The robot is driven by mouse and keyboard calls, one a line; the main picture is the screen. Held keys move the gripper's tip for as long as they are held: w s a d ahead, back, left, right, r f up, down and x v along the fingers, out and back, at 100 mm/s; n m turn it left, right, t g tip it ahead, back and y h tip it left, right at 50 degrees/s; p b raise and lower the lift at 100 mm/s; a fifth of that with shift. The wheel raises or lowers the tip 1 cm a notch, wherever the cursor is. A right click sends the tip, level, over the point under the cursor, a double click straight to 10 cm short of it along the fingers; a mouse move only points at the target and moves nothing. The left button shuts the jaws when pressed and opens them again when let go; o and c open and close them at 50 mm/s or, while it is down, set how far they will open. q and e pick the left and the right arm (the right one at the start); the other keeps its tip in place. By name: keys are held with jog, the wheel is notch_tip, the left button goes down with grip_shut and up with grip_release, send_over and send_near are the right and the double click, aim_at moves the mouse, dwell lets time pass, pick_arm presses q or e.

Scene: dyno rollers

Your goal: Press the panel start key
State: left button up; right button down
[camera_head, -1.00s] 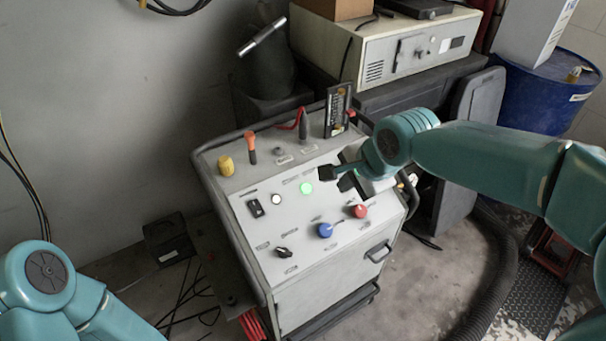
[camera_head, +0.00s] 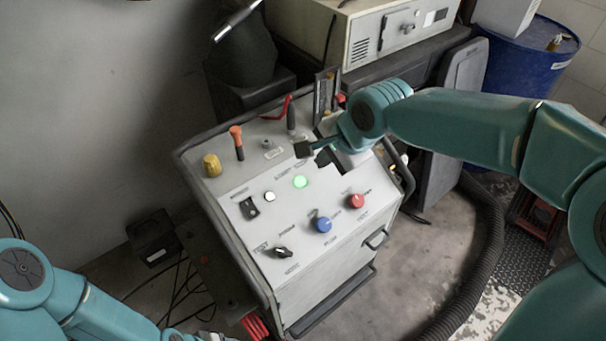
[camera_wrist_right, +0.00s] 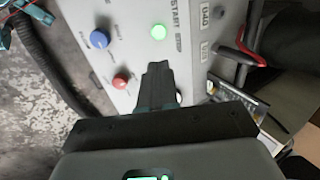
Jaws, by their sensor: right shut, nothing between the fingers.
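The control panel (camera_head: 293,222) is a light grey sloped console on a cart. The start key is a round green lit button (camera_head: 300,182) on its face; in the right wrist view the green button (camera_wrist_right: 158,31) sits beside the printed word START. My right gripper (camera_head: 303,151) is shut and empty, above and just behind the green button in the head view, apart from it. In the right wrist view its shut fingertips (camera_wrist_right: 158,68) point toward the button with a small gap in the picture. My left arm (camera_head: 60,290) shows at the lower left, its fingers not clearly seen.
Near the green button are a white lamp (camera_head: 269,197), a blue knob (camera_head: 323,224), a red knob (camera_head: 356,201) and a black rotary switch (camera_head: 281,252). A yellow knob (camera_head: 212,165) and an orange-topped lever (camera_head: 237,142) stand on the back ledge. A blue barrel (camera_head: 530,60) is at right.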

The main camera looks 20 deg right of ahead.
aim_at(301, 181)
jog(key=p+x, duration=0.1)
jog(key=x, duration=1.1)
jog(key=shift+a+f, duration=0.1)
jog(key=shift+f, duration=0.25)
jog(key=shift+w+f, duration=0.25)
jog(key=shift+f, duration=0.1)
jog(key=shift+s+r, duration=0.1)
